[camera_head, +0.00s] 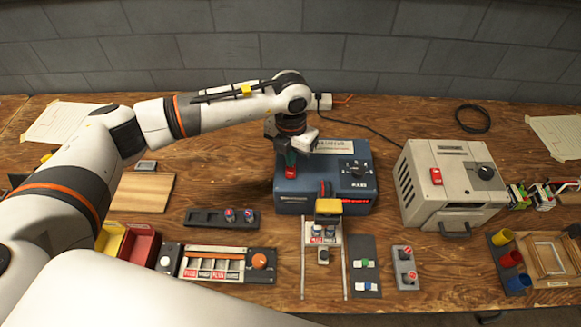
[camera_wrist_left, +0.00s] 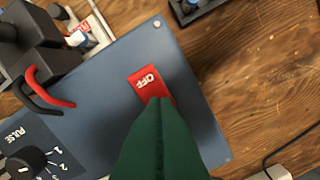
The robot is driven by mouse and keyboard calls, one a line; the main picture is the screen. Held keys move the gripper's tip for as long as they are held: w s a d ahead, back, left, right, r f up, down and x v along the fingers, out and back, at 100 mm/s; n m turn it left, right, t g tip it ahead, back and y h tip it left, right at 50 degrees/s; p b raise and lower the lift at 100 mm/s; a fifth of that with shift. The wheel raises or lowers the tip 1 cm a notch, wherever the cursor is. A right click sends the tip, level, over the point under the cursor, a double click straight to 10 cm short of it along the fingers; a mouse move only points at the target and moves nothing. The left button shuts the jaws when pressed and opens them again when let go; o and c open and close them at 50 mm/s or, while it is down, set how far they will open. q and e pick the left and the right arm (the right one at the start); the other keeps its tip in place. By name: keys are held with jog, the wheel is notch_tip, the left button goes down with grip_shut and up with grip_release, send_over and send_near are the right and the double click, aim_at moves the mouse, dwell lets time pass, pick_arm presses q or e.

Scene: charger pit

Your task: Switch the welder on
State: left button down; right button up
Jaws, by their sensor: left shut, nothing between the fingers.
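The welder (camera_head: 300,190) is a blue box on the bench with a dial, a yellow-tipped electrode arm at its front and a red switch (camera_head: 291,172) on top. In the left wrist view the red switch (camera_wrist_left: 146,83) shows the letters OFF on the blue top (camera_wrist_left: 100,110). My left gripper (camera_head: 289,160) is over the left part of the welder's top, pointing down. Its green fingers (camera_wrist_left: 158,108) are shut and empty, and overlap one end of the switch. I cannot tell whether they touch it. My right gripper is not in view.
A beige box (camera_head: 430,195) with its own red switch and dial stands to the right. Trays, button blocks and small parts lie in front of the welder. A cable (camera_head: 375,130) runs behind it. Bare wood lies left of the welder, under my left arm.

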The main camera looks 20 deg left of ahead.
pick_arm(q)
notch_tip(320, 180, up, 6)
jog(key=p, duration=0.3)
jog(key=shift+r, duration=0.15)
dwell(0.6)
